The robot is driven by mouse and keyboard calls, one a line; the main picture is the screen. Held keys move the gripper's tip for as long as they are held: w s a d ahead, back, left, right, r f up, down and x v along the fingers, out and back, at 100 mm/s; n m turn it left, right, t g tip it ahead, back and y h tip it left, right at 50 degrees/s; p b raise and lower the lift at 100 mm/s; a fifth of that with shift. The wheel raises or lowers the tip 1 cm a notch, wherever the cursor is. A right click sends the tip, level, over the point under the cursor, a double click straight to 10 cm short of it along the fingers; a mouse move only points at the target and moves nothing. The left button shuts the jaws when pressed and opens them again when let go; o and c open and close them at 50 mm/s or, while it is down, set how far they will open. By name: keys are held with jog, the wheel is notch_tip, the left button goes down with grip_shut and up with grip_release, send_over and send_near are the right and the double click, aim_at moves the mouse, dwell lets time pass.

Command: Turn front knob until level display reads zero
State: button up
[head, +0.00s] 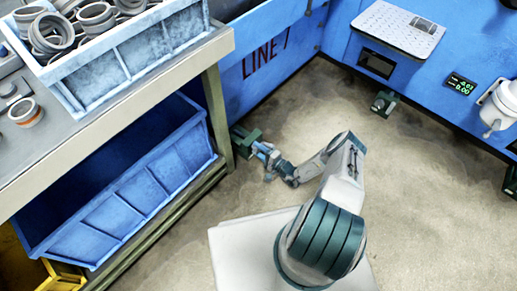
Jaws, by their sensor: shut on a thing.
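My gripper (264,152) is low near the floor at the foot of the blue machine, beside the workbench. It is shut on the knob of a green levelling block (246,138); the knob itself is mostly hidden by the fingers. The level display (461,84) is a small black panel with green digits on the blue machine at the right. Its two lines seem to read about 0.03, perhaps with a minus sign, and 0.00, but the digits are small. Another green block with an uncovered grey knob (381,103) sits at the machine's base.
The workbench (222,110) stands at the left, with a blue crate (150,50) of metal rings on top and an empty blue bin (130,200) below. A yellow crate (62,276) is at the bottom left. Concrete floor (430,210) is open to the right of my arm.

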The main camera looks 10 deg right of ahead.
jog(key=shift+n, duration=0.4)
jog(key=o, duration=0.7)
jog(key=shift+d, duration=0.1)
jog(key=shift+s, duration=0.1)
